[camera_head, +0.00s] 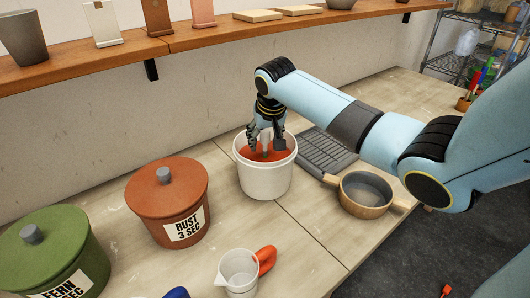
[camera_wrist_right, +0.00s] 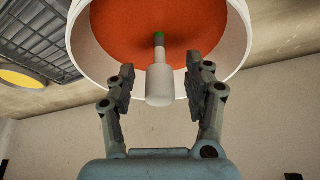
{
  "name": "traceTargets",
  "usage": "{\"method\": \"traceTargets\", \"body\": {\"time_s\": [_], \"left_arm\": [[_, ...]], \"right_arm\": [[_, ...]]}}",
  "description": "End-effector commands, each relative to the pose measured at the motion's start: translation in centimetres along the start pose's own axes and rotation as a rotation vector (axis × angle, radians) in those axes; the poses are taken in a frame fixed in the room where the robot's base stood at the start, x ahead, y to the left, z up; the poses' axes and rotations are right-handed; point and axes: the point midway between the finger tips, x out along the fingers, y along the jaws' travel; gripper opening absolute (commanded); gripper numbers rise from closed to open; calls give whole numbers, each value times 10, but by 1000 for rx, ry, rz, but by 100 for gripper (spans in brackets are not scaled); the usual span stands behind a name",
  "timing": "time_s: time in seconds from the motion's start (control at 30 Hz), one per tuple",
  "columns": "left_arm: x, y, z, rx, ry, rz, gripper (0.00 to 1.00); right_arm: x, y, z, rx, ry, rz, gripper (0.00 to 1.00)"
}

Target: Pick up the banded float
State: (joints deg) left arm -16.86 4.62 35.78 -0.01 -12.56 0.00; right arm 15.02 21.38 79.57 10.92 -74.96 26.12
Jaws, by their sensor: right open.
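The float (camera_wrist_right: 160,86) shows in the right wrist view as a pale grey cylinder with a thin darker stem and a green tip. It is in the mouth of a white bucket (camera_head: 265,182) that holds rust-orange liquid (camera_head: 246,153). My right gripper (camera_head: 267,143) points down into the bucket's mouth. In the wrist view its open fingers (camera_wrist_right: 164,80) stand on both sides of the float, with a gap on each side. In the head view the gripper mostly hides the float. My left gripper is not in view.
A rust lidded pot (camera_head: 170,207) and a green lidded pot (camera_head: 62,236) stand left of the bucket. A white jug (camera_head: 238,272) with an orange handle is in front. A pan (camera_head: 366,192) and a dark rack (camera_head: 325,151) lie to the right. A wooden shelf (camera_head: 215,37) runs behind.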

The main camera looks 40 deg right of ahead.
Motion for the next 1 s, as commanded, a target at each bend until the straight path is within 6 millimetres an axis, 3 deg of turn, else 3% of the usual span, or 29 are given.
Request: {"method": "traceTargets", "body": {"time_s": [0.07, 0.4, 0.83, 1.0], "left_arm": [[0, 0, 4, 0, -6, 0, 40], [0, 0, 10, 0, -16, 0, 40], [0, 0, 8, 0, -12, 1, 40], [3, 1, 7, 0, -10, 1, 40]], "right_arm": [[0, 0, 0, 0, 0, 0, 45], [0, 0, 0, 0, -1, 0, 0], [-1, 0, 0, 0, 0, 0, 0], [-16, 0, -8, 0, 3, -1, 0]]}}
